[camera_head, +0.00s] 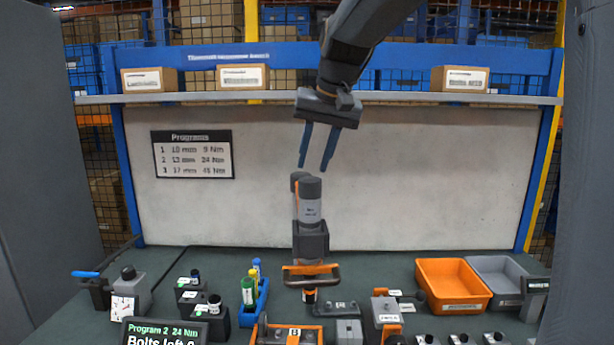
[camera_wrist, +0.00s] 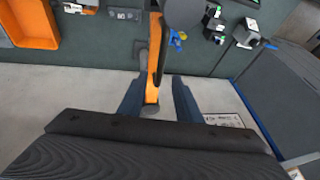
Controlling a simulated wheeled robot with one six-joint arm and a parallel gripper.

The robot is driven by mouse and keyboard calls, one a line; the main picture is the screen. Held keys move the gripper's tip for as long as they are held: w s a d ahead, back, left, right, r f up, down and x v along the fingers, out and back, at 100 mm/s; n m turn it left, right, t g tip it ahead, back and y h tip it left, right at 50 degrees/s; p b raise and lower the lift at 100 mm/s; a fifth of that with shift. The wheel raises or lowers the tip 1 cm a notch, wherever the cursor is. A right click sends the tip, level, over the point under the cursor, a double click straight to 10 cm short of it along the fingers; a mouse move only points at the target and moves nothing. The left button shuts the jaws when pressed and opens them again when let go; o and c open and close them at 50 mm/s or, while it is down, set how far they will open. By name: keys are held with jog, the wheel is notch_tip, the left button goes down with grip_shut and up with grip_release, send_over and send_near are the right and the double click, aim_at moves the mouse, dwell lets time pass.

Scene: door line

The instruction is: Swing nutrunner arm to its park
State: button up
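The nutrunner (camera_head: 311,240) hangs upright at the middle of the bench, with a grey body and an orange handle bar (camera_head: 311,270) low on it. Its orange arm (camera_wrist: 153,85) runs between my fingers in the wrist view, with a dark round part (camera_wrist: 185,10) at the top. My gripper (camera_head: 314,168) is above the nutrunner, fingers pointing down and spread apart. In the wrist view the fingers (camera_wrist: 157,88) stand on either side of the orange arm, with gaps visible; I see no clear contact. I cannot make out which part is the park.
An orange bin (camera_head: 452,265) and a grey bin (camera_head: 499,264) stand at the right. A shelf with boxes (camera_head: 243,77) crosses behind my arm.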

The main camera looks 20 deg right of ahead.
jog(key=shift+p+x, duration=0.65)
jog(key=shift+x, duration=2.45)
grip_shut()
